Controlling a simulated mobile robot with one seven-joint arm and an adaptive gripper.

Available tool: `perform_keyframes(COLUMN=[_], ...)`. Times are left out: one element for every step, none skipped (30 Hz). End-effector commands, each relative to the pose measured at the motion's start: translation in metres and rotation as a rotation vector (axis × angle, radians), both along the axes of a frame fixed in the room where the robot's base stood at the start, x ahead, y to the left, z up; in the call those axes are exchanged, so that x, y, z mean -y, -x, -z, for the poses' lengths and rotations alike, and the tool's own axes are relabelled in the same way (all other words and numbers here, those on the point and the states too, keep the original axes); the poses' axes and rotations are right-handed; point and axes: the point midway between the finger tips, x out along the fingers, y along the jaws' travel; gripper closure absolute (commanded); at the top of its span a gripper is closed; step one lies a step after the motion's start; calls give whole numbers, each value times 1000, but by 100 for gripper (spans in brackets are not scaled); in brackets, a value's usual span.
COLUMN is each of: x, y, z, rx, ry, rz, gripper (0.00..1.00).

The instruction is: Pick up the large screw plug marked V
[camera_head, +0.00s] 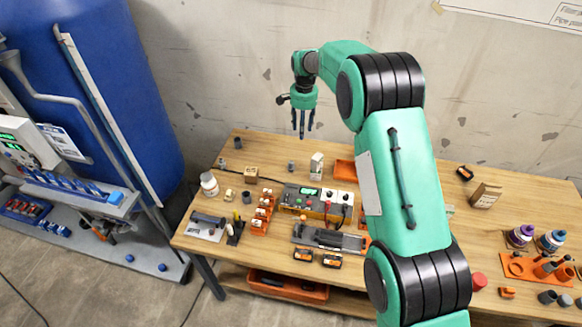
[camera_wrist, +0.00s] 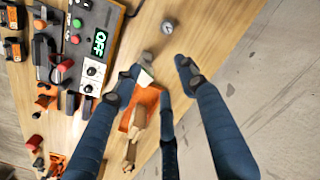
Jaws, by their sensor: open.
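My gripper (camera_head: 302,132) is open and empty, fingers pointing down, raised above the back of the wooden workbench. In the wrist view its dark blue fingers (camera_wrist: 160,74) are spread apart. A small grey cylindrical plug (camera_head: 291,166) stands on the bench below my gripper, left of a white box. It also shows in the wrist view (camera_wrist: 167,27), beyond the fingertips and apart from them, with a light round top. A mark on that top is too small to read.
A white box (camera_head: 317,165) and an orange tray (camera_head: 343,170) stand right of the plug. A control unit with a green display (camera_head: 312,203) sits in front. A brown box (camera_head: 250,175) stands to the left. The concrete wall rises behind the bench.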

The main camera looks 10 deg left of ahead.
Motion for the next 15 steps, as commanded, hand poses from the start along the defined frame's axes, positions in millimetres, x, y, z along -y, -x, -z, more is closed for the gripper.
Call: perform_keyframes(x=[-9, -14, -20, -23, -27, -31, -34, -37, -40, -42, -44, -46, -47, -47, -48], y=[-2, -3, -5, -6, -7, -8, -8, -9, -9, -9, -9, -10, -10, -10, -10], z=[17, 24, 34, 41, 48, 56, 62, 67, 73, 76, 79, 82, 84, 86, 87], rx=[-9, -13, -18, -21, -25, -29, -32, -33, -36, -37, -39, -40, -41, -42, -42], ry=[4, 5, 7, 8, 10, 11, 12, 13, 14, 15, 15, 16, 17, 17, 17], rz=[3, 6, 12, 15, 18, 23, 26, 28, 30, 32, 33, 35, 36, 37, 38], gripper=[58, 58, 58, 58, 58, 58, 58, 58, 58, 58, 58, 58, 58, 58, 58])
